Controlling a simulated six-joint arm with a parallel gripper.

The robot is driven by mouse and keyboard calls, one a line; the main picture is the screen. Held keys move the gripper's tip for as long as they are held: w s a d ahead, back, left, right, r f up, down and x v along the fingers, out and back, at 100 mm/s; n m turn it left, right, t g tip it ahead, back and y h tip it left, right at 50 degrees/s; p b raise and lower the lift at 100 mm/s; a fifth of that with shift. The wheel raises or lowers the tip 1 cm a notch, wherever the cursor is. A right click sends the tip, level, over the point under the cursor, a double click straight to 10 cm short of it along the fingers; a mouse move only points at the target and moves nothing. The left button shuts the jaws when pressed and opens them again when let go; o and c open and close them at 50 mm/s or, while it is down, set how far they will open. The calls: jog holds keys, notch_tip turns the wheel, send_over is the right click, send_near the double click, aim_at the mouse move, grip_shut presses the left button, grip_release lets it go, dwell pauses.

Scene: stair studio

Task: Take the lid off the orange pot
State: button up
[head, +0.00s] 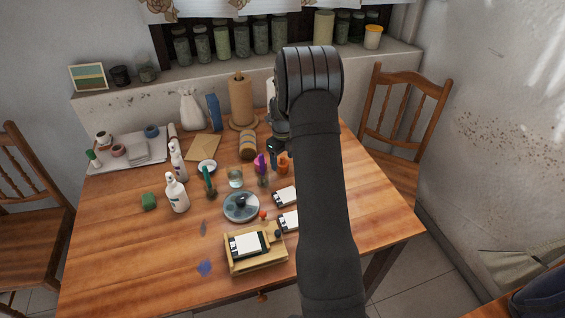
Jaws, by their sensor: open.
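A small orange object (283,165) stands on the table just below my gripper in the picture. It is partly covered by my arm, and I cannot tell whether it is the orange pot or whether a lid sits on it. A round, blue-grey lid-like disc (234,213) with a dark knob is nearer the front. I cannot tell whether it lies flat on the table or covers something. My gripper (279,154) points down, open, near the orange object. Contact between them cannot be made out.
The wooden table (130,255) is crowded. A wooden box (259,262) with a white card stands in front, white bottles (176,194) at left, a paper roll (240,98) and striped jar (248,146) behind. The front left of the table is mostly clear.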

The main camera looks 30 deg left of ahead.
jog(key=c, duration=1)
jog(key=shift+c, duration=0.2)
jog(key=shift+r, duration=0.2)
